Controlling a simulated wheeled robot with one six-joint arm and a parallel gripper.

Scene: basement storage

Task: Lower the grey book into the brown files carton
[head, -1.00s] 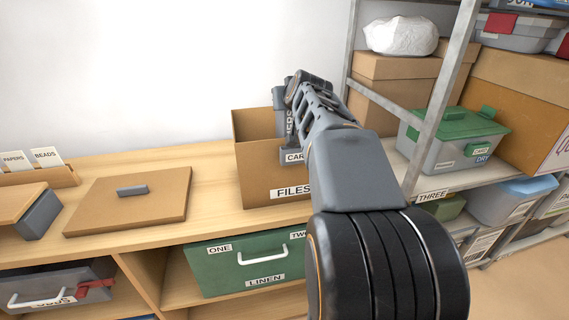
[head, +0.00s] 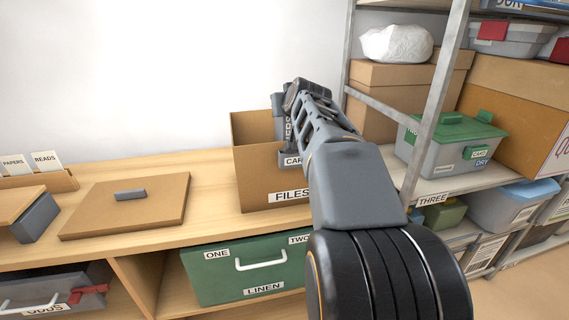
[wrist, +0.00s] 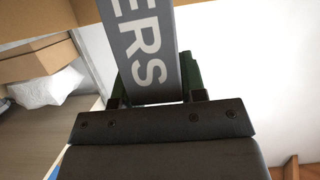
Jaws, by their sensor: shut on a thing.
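The brown files carton (head: 258,180) stands open on the wooden bench in the head view, with a FILES label on its front. My gripper (head: 292,100) is over the carton and shut on the grey book (head: 279,106). The book is upright, with its lower part behind the carton's front wall and its top above the rim. Its bottom end is hidden. In the wrist view the book (wrist: 140,50), with white letters ending in ERS, sits between my gripper's fingers (wrist: 155,95). My arm hides the carton's right side.
A grey piece labelled CAR (head: 291,158) shows at the carton's front, partly covered by my arm. A flat brown lid (head: 130,210) lies left on the bench. A metal rack (head: 430,110) with boxes stands close on the right. A green LINEN drawer (head: 225,275) is below.

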